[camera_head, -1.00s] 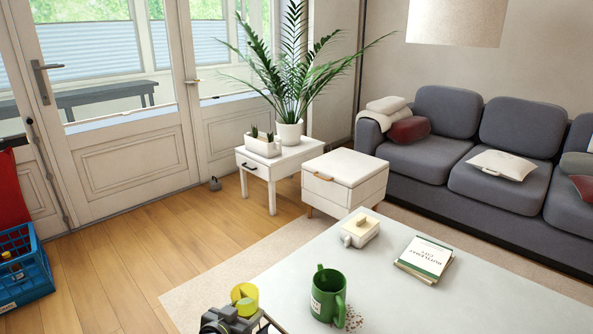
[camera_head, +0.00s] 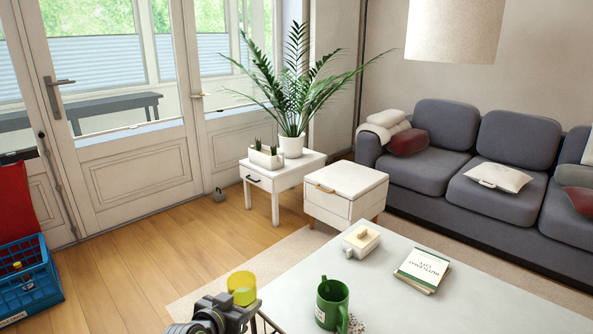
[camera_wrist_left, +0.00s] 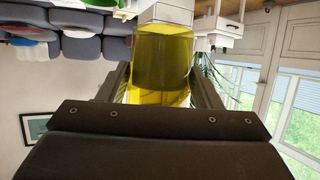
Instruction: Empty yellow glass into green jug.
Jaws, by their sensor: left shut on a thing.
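The yellow glass (camera_head: 242,289) is in my left gripper (camera_head: 238,306) at the bottom of the head view, left of the table's near edge. The gripper is shut on it. The left wrist view also shows the glass (camera_wrist_left: 163,62), see-through yellow, between the two dark fingers (camera_wrist_left: 163,88). Whether anything is inside it, I cannot tell. The green jug (camera_head: 331,303) stands upright on the white table, to the right of the glass and apart from it. Its inside is hidden. My right gripper is not in view.
Small brown specks (camera_head: 356,325) lie on the table (camera_head: 470,315) beside the jug. A blue crate (camera_head: 28,285) stands on the floor at far left. The table's right part is clear.

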